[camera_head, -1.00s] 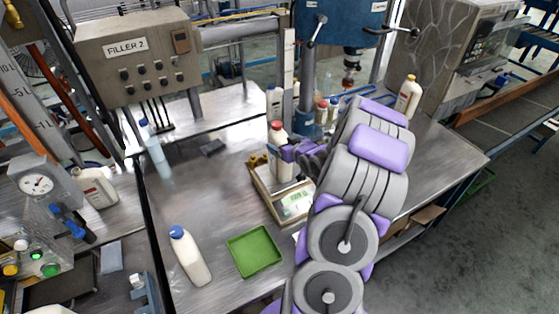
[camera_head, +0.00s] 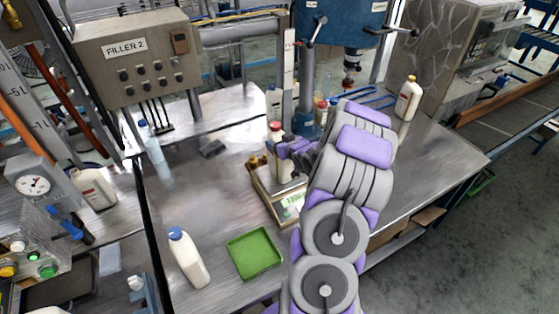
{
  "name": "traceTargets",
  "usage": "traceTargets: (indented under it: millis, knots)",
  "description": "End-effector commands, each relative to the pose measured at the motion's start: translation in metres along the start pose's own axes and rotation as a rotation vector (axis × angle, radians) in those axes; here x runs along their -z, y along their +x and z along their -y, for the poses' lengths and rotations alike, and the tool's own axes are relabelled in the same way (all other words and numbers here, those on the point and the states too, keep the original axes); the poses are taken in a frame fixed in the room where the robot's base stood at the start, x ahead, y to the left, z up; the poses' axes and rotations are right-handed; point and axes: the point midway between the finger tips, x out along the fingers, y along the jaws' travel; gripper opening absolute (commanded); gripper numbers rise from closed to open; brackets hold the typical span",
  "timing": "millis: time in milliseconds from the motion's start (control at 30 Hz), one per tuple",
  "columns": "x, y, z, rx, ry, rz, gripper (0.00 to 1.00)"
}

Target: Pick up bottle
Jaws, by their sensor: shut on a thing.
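A white bottle with a red cap (camera_head: 277,128) stands upright at the scale near the middle of the table. My gripper (camera_head: 283,150) is shut on this bottle, coming from its right side. The fingers cover the bottle's middle, and my arm hides what lies to the right. The scale (camera_head: 262,191) has a light platform and a lit display, partly covered by my arm. I cannot tell whether the bottle's base touches the platform.
A white bottle with a blue cap (camera_head: 188,257) and a green tray (camera_head: 254,253) stand at the front. Another white bottle (camera_head: 408,98) is at the back right. A blue drill press (camera_head: 340,18) rises behind my arm. The table's left middle is mostly clear.

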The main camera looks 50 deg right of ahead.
Motion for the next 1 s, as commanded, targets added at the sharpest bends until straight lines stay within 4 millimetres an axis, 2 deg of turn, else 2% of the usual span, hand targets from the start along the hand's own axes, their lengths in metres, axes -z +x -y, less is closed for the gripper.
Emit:
traceTargets:
  millis: [67, 533, 1000]
  knots:
    - [-0.0004, 0.0002, -0.0002, 0.000, 0.000, 0.001, 0.46]
    - [-0.0007, -0.0001, 0.0010, -0.001, -0.001, 0.002, 0.01]
    - [0.0018, -0.0005, 0.0033, 0.000, -0.001, 0.002, 0.00]
